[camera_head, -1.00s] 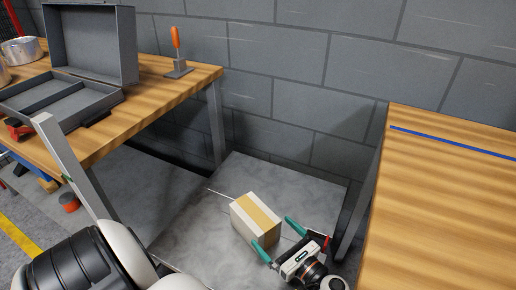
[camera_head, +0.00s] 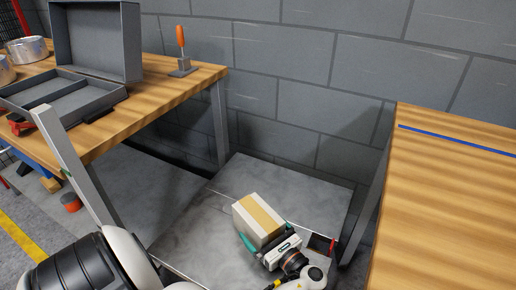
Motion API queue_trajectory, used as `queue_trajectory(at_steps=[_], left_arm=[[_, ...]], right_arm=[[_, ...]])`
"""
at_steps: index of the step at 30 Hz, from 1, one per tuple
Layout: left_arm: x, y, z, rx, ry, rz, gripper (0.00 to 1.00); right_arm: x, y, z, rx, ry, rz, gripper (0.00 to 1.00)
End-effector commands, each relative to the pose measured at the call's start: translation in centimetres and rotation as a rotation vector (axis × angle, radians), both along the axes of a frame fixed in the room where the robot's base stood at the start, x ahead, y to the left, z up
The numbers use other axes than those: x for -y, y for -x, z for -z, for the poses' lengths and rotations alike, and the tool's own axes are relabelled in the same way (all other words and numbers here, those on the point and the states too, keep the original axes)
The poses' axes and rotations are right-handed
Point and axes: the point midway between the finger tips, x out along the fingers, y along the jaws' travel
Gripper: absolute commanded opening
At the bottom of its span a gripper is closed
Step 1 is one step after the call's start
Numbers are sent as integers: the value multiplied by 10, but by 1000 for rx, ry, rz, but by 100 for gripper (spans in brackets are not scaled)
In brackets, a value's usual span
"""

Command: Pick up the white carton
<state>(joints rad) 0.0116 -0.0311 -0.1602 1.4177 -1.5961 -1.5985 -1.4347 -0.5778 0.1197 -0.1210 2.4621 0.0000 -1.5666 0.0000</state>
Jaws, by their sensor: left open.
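The white carton (camera_head: 252,224), a pale box with a tan strip along its top, sits on the grey marbled slab low between the two benches. My left gripper (camera_head: 264,229) is open at the carton's near right side. One teal finger lies along its near left face. The other finger shows only a little at the right edge, and the gripper body hides the carton's lower right part. I cannot tell whether the fingers touch it. My right gripper is not in view.
A wooden bench (camera_head: 150,105) at left holds an open grey case (camera_head: 97,42) and an orange-handled tool (camera_head: 181,44). Another wooden bench (camera_head: 450,210) stands close at right. A block wall (camera_head: 300,90) closes the back. The slab (camera_head: 290,185) is clear behind the carton.

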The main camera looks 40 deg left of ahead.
Motion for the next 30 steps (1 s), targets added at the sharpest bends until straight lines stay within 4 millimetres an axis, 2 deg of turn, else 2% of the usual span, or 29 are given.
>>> queue_trajectory(at_steps=[8,18,30], left_arm=[[-3,-1,0,0,1,1,100],[-3,-1,0,0,1,1,44],[-2,-1,-7,2,-1,1,44]], right_arm=[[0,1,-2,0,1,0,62],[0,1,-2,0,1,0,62],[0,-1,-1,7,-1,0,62]])
